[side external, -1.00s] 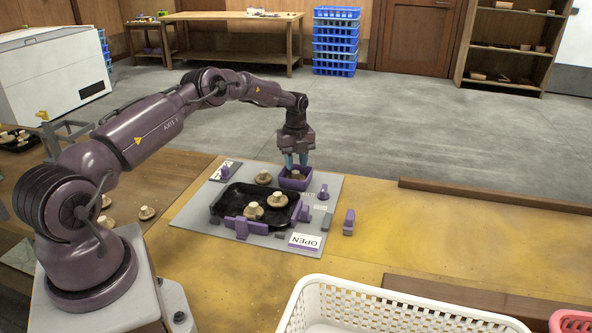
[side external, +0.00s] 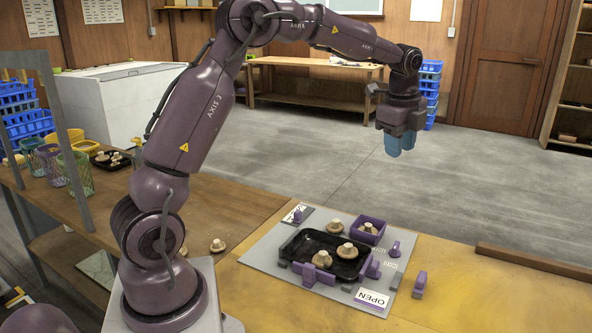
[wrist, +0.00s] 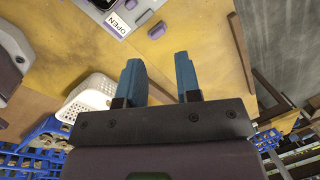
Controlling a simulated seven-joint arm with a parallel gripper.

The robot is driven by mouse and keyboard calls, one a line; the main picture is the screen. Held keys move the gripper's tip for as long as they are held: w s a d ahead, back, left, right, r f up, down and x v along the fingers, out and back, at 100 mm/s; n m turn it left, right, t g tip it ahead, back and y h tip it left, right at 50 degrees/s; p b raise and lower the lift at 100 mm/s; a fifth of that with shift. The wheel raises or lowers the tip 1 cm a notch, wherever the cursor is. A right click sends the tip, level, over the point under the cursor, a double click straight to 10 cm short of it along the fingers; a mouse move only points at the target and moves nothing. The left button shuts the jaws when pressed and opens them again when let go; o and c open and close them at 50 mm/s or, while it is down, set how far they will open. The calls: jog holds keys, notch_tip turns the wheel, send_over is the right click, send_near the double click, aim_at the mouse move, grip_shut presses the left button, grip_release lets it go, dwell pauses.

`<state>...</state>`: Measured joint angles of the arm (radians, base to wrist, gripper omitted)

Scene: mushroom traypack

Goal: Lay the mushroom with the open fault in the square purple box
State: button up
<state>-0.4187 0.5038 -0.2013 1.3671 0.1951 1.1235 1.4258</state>
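The square purple box (side external: 381,238) sits at the back right of the grey board, with a pale mushroom (side external: 369,227) inside. The black tray (side external: 292,250) in front of it holds two brown-capped mushrooms, one near the front (side external: 322,258) and one at its right (side external: 347,250). Another mushroom (side external: 334,226) lies behind the tray. My gripper (side external: 400,153) is high above the board, behind and right of the box. In the wrist view my gripper (wrist: 160,78) has its blue fingers apart with nothing between them. Cap faults are too small to tell.
A white "OPEN" card (side external: 373,298) stands at the board's front right, near purple pegs and blocks. A dark wooden strip (side external: 540,265) lies along the table at right. A white basket (wrist: 91,95) shows in the wrist view. The yellow table right of the board is mostly clear.

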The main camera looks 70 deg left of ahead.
jog(key=s+d+r+n+t, duration=0.1)
jog(key=s+d+r+n, duration=0.2)
jog(key=s+d+r, duration=0.25)
jog(key=s+d+n+t, duration=0.1)
jog(key=s+d+n, duration=0.2)
jog(key=s, duration=0.4)
jog(key=s+d+f+n+t+h, duration=0.1)
jog(key=s+d+n, duration=0.2)
jog(key=s, duration=0.4)
jog(key=s+d+n+t, duration=0.1)
jog(key=s+d+n, duration=0.2)
jog(key=s+n, duration=0.2)
jog(key=s, duration=0.2)
jog(key=shift+s+d+f, duration=0.15)
jog(key=shift+s+f, duration=0.15)
jog(key=shift+f, duration=0.05)
